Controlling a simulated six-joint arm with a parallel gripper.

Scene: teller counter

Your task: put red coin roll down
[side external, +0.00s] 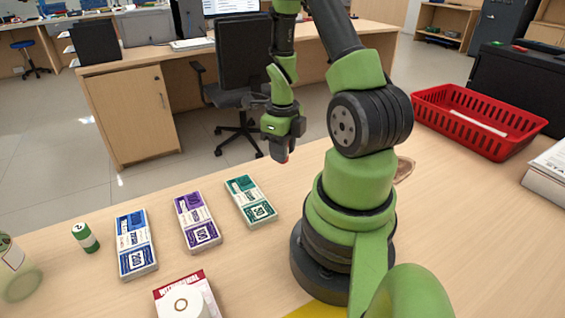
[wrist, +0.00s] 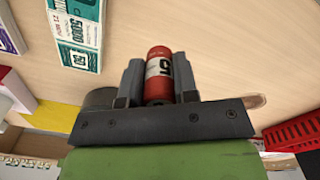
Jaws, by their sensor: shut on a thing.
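The red coin roll (wrist: 158,72) has a white band with dark print. It sits between the two grey fingers of my gripper (wrist: 159,80) in the wrist view. In the side external view my gripper (side external: 281,154) hangs above the counter (side external: 310,200), beyond the green banknote bundle, with its fingers pointing down. Only a small red bit of the coin roll (side external: 285,159) shows at the fingertips there. My gripper is shut on the roll and holds it in the air. The exact height above the counter is hard to judge.
Green (side external: 251,201), purple (side external: 197,222) and blue (side external: 136,244) banknote bundles lie in a row. A green coin roll (side external: 86,238) stands left of them. A red basket (side external: 477,121) sits at the back right. Bare counter lies between the green bundle and my base.

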